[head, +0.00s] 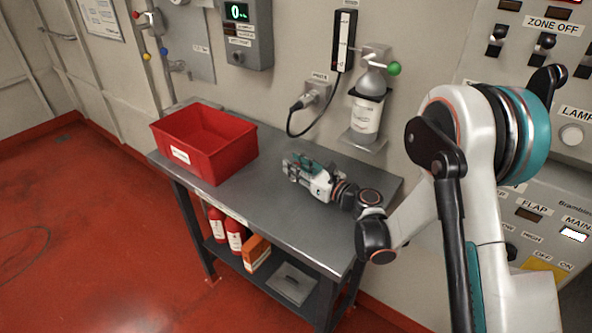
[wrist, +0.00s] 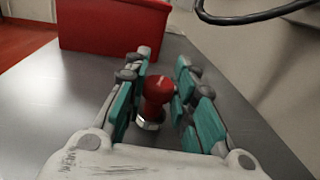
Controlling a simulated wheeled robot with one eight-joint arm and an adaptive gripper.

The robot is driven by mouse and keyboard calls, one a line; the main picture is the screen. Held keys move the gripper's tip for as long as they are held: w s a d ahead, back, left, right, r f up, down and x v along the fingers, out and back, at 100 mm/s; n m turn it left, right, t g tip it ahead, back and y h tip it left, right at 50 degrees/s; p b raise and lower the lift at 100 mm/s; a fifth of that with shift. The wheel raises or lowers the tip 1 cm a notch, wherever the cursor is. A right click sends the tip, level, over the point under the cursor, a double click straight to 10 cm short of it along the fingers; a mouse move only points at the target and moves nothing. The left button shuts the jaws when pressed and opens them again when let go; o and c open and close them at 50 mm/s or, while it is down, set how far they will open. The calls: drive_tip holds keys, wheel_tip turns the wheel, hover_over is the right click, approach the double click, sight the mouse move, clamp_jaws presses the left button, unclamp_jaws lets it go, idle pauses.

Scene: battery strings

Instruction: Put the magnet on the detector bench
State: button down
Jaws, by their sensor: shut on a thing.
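The magnet appears to be a red knob with a silver base (wrist: 156,92), seen between my gripper's teal-padded fingers in the wrist view. My gripper (wrist: 164,62) is shut on it. In the head view my gripper (head: 292,168) is low over the right half of a grey metal bench (head: 240,184), pointing left; the magnet is hidden there. The bench top also fills much of the wrist view (wrist: 60,110). I cannot tell whether the magnet touches the top. The label on the bench's front edge is too small to read.
A red bin (head: 222,160) stands on the bench's left end, beyond my fingertips. A gas bottle in a wall holder (head: 367,112) and a socket with a black cable (head: 316,97) are behind the bench. Red bottles (head: 235,236) and boxes sit on the lower shelf.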

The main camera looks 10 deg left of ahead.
drive_tip(key=shift+f, duration=0.25)
drive_tip(key=c, duration=1.8)
unclamp_jaws()
drive_tip(key=shift+f, duration=0.1)
drive_tip(key=o, duration=0.5)
drive_tip(key=shift+c, duration=0.2)
